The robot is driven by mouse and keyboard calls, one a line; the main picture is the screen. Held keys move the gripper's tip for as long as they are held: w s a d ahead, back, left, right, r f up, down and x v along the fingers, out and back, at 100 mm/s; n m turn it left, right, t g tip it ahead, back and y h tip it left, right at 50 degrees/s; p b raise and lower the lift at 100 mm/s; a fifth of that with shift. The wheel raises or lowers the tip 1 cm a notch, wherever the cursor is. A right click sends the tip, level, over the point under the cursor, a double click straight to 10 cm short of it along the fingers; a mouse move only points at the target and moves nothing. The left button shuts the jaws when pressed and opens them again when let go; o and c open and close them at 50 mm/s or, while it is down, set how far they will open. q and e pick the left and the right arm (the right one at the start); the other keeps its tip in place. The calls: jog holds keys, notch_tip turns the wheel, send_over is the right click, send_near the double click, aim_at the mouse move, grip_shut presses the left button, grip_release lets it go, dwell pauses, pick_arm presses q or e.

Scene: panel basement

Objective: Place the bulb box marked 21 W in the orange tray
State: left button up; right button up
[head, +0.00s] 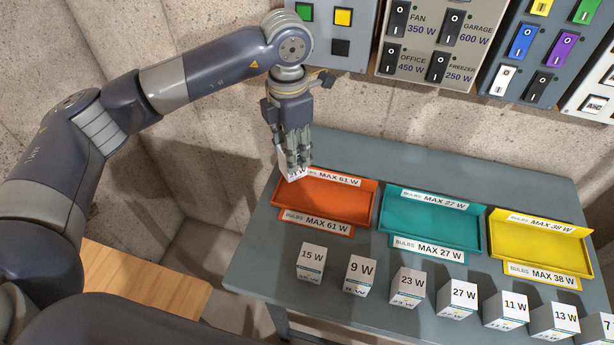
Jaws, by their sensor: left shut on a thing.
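My left gripper (296,160) points down at the left end of the orange tray (340,206). It is shut on a small white bulb box (295,174), held at the tray's back left corner. The fingers cover most of the box, and its marking is too small to read for certain. I cannot tell whether the box touches the tray. The orange tray is labelled MAX 61 W, and its visible floor is bare. My right gripper is not in view.
A teal tray (432,219) marked MAX 27 W and a yellow tray (530,249) marked MAX 38 W stand to the right, both empty. Several white bulb boxes, including 15 W (311,262) and 9 W (359,274), line the table's front. Switch panels (431,42) hang behind.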

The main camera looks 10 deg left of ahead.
pick_arm(q)
notch_tip(320, 180, down, 3)
jog(key=shift+f+p, duration=0.1)
jog(key=shift+p, duration=0.25)
notch_tip(320, 180, down, 3)
jog(key=shift+r+p, duration=0.1)
jog(key=shift+p, duration=0.45)
jog(key=shift+f, duration=0.4)
jog(key=shift+f, duration=0.1)
jog(key=shift+f+b, duration=0.15)
jog(key=shift+b, duration=0.15)
jog(key=o, duration=1.1)
jog(key=shift+c, duration=0.2)
